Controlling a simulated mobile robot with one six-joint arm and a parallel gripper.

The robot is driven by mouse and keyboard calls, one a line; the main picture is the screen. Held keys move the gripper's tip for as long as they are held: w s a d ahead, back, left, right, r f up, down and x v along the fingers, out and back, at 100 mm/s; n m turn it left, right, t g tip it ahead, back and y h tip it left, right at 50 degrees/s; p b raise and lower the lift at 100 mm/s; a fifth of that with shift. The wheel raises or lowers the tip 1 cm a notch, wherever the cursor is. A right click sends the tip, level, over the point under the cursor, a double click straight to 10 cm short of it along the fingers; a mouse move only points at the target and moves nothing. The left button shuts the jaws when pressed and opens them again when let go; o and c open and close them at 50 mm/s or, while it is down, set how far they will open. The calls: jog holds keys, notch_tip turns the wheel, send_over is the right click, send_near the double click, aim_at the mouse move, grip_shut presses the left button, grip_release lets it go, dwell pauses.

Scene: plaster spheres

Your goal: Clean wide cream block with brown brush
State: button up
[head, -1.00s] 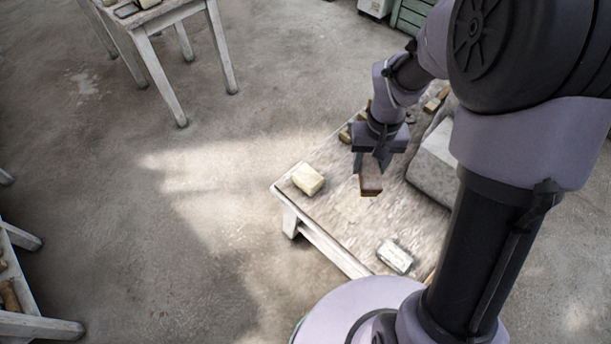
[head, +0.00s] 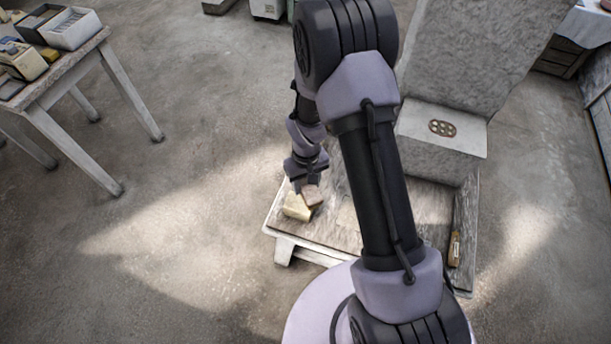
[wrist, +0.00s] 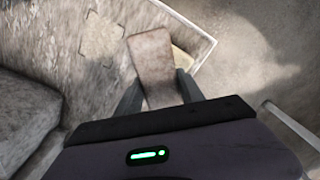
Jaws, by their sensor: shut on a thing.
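The brown brush (head: 312,195) is held in my gripper (head: 304,184), which is shut on it. The brush is right at the cream block (head: 296,207), covering its right part in the head view. The cream block lies near the left edge of the low table (head: 335,232). In the wrist view the brush (wrist: 152,60) extends from between the fingers of my gripper (wrist: 157,92). Only a thin piece of the cream block (wrist: 182,62) shows beside and behind it. Whether brush and block touch, I cannot tell.
A large grey stone block (head: 438,150) stands at the table's back right. A wooden-handled tool (head: 455,248) lies at the right edge. My arm hides the table's middle. Another table (head: 70,62) with boxes stands at upper left, with bare floor between.

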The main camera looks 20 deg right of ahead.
jog(key=f+b, duration=0.2)
jog(key=f, duration=0.2)
jog(key=shift+s+d+f+b, duration=0.15)
jog(key=shift+d+b, duration=0.1)
jog(key=shift+b, duration=0.15)
jog(key=shift+f+b, duration=0.95)
jog(key=shift+f, duration=0.25)
jog(key=shift+f, duration=0.2)
jog(key=shift+w+a+b, duration=0.2)
jog(key=shift+w+b, duration=0.15)
jog(key=shift+w, duration=0.75)
jog(key=shift+s+d, duration=0.15)
jog(key=shift+s, duration=0.95)
jog(key=shift+s+d, duration=0.15)
jog(key=shift+s, duration=0.95)
